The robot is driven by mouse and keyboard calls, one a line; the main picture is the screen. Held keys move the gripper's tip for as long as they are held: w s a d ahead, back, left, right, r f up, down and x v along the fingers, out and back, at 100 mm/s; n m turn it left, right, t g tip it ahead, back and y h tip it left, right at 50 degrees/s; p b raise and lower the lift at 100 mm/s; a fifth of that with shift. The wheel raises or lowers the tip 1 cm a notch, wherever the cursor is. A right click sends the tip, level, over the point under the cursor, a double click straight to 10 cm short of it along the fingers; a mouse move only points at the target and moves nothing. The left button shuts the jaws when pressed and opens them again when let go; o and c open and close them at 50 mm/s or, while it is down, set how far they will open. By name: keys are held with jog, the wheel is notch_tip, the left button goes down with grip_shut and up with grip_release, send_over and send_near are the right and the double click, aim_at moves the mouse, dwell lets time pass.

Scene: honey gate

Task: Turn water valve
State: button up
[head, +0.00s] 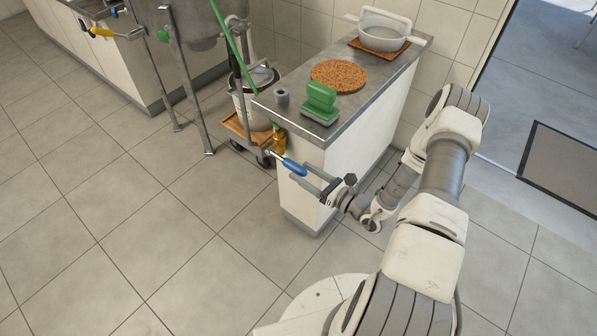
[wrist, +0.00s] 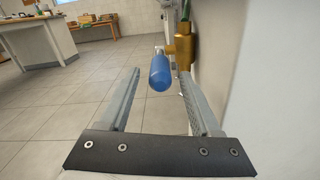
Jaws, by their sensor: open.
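The water valve has a blue lever handle (head: 294,167) and a brass body (head: 280,141) at the end face of the counter, below its top. In the wrist view the blue handle (wrist: 160,72) lies between the tips of my fingers, nearer the right one, and the brass body (wrist: 183,48) is just beyond. My gripper (head: 303,175) is open, with a finger to either side of the handle. Gaps show between the handle and the fingers in the wrist view, so I see no grip on it. In the head view the fingers partly overlap the handle's near end.
A bucket (head: 254,102) on a wheeled dolly stands left. Tiled floor is clear at left.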

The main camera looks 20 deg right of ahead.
aim_at(286, 162)
jog(key=shift+x, duration=1.2)
grip_shut()
dwell(0.6)
